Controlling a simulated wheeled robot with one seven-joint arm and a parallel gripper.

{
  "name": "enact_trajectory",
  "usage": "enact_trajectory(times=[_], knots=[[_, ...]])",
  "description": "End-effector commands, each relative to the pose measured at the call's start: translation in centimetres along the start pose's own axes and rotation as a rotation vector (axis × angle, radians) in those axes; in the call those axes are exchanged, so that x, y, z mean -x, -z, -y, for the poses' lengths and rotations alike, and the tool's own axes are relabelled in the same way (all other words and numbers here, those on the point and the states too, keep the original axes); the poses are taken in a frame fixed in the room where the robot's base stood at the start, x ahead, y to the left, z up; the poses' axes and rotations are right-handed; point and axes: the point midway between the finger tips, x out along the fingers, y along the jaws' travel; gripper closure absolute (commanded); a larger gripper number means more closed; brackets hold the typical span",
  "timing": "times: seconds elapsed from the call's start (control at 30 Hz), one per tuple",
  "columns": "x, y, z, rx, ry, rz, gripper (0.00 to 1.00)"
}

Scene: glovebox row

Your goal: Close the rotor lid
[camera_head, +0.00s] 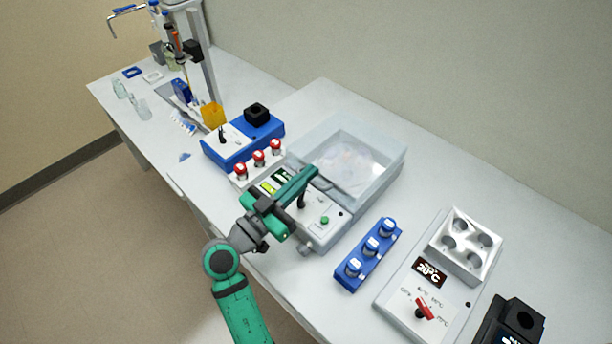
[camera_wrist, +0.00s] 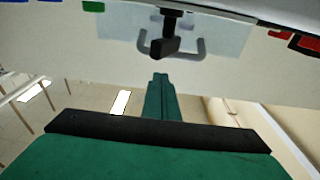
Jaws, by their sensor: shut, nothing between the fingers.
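The centrifuge (camera_head: 325,222) stands mid-bench, with a front panel carrying displays, a green button and a black lever. Behind the panel is a clear, box-like cover (camera_head: 387,176); a pale round rotor shows through or inside it. I cannot tell whether the lid is fully down. My green gripper (camera_head: 315,169) is shut and empty, reaching over the panel to the cover's front edge; contact is unclear. In the wrist view, my gripper's fingers (camera_wrist: 160,76) point at a pale panel with a grey U-shaped handle (camera_wrist: 200,49) and a black knob (camera_wrist: 163,46), apart from them in the picture.
A rack of red-capped tubes (camera_head: 259,157) and a blue device (camera_head: 240,148) stand left of the centrifuge. A blue rack of vials (camera_head: 367,258) and a heating block (camera_head: 402,292) with a red knob stand right. A pipette stand is at the far left.

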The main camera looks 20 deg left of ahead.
Motion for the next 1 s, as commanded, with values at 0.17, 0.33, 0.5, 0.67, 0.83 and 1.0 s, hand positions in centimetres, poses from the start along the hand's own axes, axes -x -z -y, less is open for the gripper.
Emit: enact_trajectory(times=[0.17, 0.33, 0.5, 0.67, 0.83, 1.0], knots=[[-0.1, 2.1, -0.1, -0.007, -0.004, -0.001, 1.0], [0.8, 3.3, 0.1, 0.002, 0.001, 0.0, 1.0], [3.5, 2.1, -0.1, 0.003, -0.002, 0.0, 1.0], [6.3, 1.1, -0.1, 0.003, -0.002, 0.001, 1.0], [8.3, 0.3, 0.0, 0.002, -0.002, 0.0, 1.0], [9.1, 0.0, -0.1, 0.0, -0.004, 0.0, 1.0]])
